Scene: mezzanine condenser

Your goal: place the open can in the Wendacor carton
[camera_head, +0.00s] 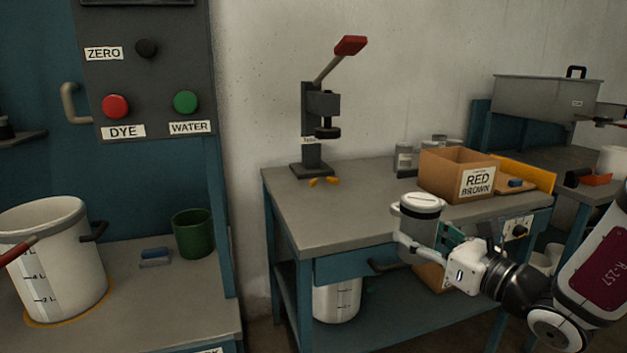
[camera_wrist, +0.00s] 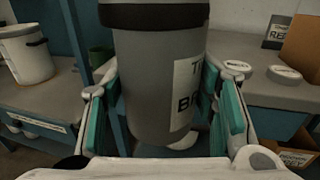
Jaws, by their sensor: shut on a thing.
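My gripper (camera_head: 432,247) is shut on a grey can (camera_head: 420,227) and holds it upright in front of the bench. In the wrist view, the can (camera_wrist: 150,85) fills the middle between the teal finger pads, with a partly hidden white label on its side. Its top looks pale in the head view; I cannot tell for sure that it is open. A brown carton (camera_head: 445,180) labelled RED BROWN stands on the bench, behind and right of the can. Another carton (camera_head: 430,277) is low under the bench, partly hidden by my gripper. I cannot read Wendacor on either.
Several cans (camera_head: 403,156) stand behind the bench carton. A press (camera_head: 312,130) with a red handle stands at the back left of the bench (camera_head: 340,205), whose front middle is clear. A white bucket (camera_head: 337,301) is underneath. A yellow board (camera_head: 525,172) lies right of the carton.

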